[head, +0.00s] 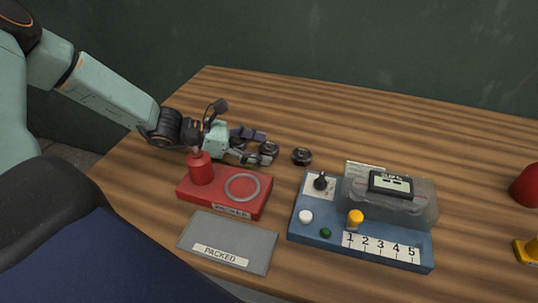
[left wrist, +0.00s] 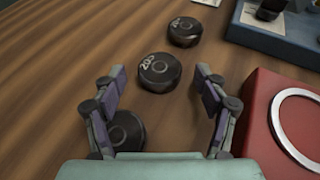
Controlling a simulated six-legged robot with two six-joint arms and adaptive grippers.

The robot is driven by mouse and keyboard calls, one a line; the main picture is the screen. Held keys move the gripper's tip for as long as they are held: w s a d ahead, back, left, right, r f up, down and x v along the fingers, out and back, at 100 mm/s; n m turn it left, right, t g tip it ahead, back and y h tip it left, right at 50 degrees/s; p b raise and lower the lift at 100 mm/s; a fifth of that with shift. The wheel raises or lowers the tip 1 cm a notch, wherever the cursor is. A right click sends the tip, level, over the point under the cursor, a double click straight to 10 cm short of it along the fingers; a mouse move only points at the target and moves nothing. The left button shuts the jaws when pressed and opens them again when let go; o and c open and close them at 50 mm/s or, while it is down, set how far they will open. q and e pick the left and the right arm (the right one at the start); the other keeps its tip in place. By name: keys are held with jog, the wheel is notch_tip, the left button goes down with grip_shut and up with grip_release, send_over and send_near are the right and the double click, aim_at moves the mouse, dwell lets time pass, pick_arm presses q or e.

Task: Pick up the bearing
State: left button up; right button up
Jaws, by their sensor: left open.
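Several dark round bearings lie on the wooden table. One marked bearing (left wrist: 160,72) sits between and slightly beyond my left fingertips in the left wrist view; it appears to be the bearing (head: 268,147) at the fingertips in the head view. A second bearing (left wrist: 185,31) lies farther out, and the head view shows it apart from the gripper (head: 302,156). A third bearing (left wrist: 126,131) is partly hidden beside the left finger. My left gripper (head: 257,147) is open and empty; its fingers (left wrist: 161,78) are spread in the wrist view. My right gripper is out of view.
A red block (head: 222,204) with a pale ring and red cylinder stands close to the left gripper. A grey plate marked PACKED (head: 255,243) lies in front. A blue panel (head: 330,252) with knobs stands right. The table's back is clear.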

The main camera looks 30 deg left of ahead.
pick_arm(q)
jog(key=c, duration=1.4)
